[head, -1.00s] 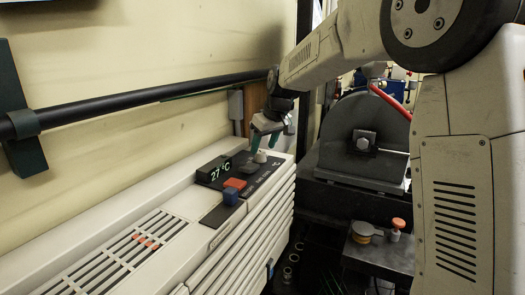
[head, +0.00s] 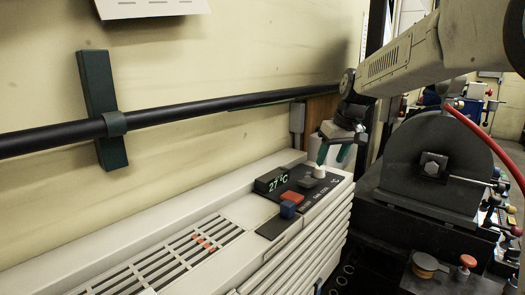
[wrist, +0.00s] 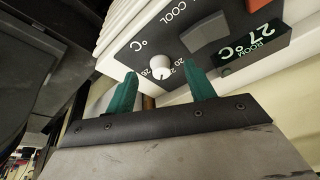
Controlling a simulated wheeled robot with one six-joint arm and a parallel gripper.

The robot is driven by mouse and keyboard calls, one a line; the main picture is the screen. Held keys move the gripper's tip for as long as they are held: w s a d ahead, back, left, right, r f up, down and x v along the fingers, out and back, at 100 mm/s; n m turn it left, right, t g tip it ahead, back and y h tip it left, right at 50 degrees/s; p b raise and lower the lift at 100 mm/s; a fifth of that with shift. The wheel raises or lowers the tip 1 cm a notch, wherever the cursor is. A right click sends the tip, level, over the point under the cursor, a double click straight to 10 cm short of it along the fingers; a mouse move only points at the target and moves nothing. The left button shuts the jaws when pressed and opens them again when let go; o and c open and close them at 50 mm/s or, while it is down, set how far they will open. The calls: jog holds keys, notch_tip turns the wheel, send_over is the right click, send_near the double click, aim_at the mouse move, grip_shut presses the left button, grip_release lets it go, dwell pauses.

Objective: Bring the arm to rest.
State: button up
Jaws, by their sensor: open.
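My gripper (head: 336,154) is open and empty, with two green fingers. In the head view it hangs just above the far end of a white wall unit with a control panel. In the wrist view the gripper (wrist: 163,90) has a white knob (wrist: 172,67) beyond and between its fingertips, apart from them as far as I can see. The knob (head: 320,171) also shows in the head view, under the fingers. The panel display (head: 271,180) reads 27 °C. A red button (head: 292,197) and a blue button (head: 288,209) sit beside it.
A black rail (head: 220,104) runs along the wall behind the unit (head: 130,236). A dark machine (head: 437,165) with a red hose (head: 485,137) stands to the right. A small block with an orange-red knob (head: 467,261) is at the lower right. Air above the unit's left part is free.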

jog(key=s+d+f+m+g, duration=0.1)
jog(key=s+f, duration=0.1)
jog(key=s, duration=1.8)
jog(key=s+f+m+h, duration=0.1)
jog(key=s+f+m, duration=0.1)
jog(key=s, duration=1.9)
jog(key=shift+d+f+m+g+h, duration=0.3)
jog(key=shift+d+f+g, duration=0.05)
jog(key=shift+g, duration=0.05)
